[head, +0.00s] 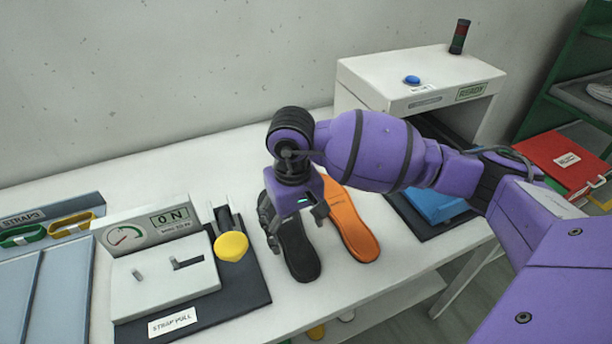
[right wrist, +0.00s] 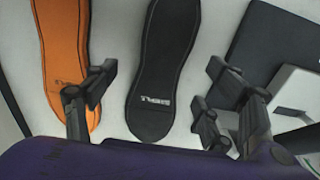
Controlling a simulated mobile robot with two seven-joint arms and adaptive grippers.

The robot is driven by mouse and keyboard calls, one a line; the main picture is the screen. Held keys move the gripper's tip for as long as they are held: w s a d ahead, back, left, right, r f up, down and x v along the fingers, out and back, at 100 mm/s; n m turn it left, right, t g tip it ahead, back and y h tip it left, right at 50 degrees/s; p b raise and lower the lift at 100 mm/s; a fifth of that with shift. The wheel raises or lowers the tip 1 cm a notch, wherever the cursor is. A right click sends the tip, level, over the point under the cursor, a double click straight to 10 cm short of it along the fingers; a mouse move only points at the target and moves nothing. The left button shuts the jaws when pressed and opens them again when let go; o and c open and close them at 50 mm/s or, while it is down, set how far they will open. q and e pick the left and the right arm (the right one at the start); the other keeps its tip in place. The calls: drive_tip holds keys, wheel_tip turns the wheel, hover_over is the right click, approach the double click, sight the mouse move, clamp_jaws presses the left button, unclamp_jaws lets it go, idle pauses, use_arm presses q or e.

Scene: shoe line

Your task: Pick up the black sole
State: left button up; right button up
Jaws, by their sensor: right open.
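The black sole (head: 302,258) lies flat on the white table, just left of an orange sole (head: 353,229) in the head view. My right gripper (head: 294,222) is above the black sole and covers its far part there. In the right wrist view the black sole (right wrist: 161,75) lies between the two open fingers (right wrist: 160,102), with nothing held. The left finger overlaps the edge of the orange sole (right wrist: 66,40) in that view. Whether the fingers touch the table is hard to tell. My left gripper is not in view.
Left of the black sole stands the strap-pull station (head: 165,285) with a yellow knob (head: 231,246). A white machine (head: 420,80) with a blue button is at the back right, a blue item (head: 440,205) before it. Strap trays (head: 50,270) lie far left. The table's front strip is bare.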

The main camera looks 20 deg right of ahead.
sight(295, 241)
wheel_tip(295, 241, down, 4)
drive_tip(key=shift+w+a+r+p, duration=0.1)
drive_tip(key=shift+r+p, duration=0.15)
drive_tip(key=shift+p, duration=0.05)
drive_tip(key=shift+f, duration=0.25)
use_arm(q)
drive_tip(key=shift+w+d+r, duration=0.15)
drive_tip(key=shift+w+r, duration=0.55)
drive_tip(key=shift+w, duration=0.1)
use_arm(e)
drive_tip(key=c, duration=1.5)
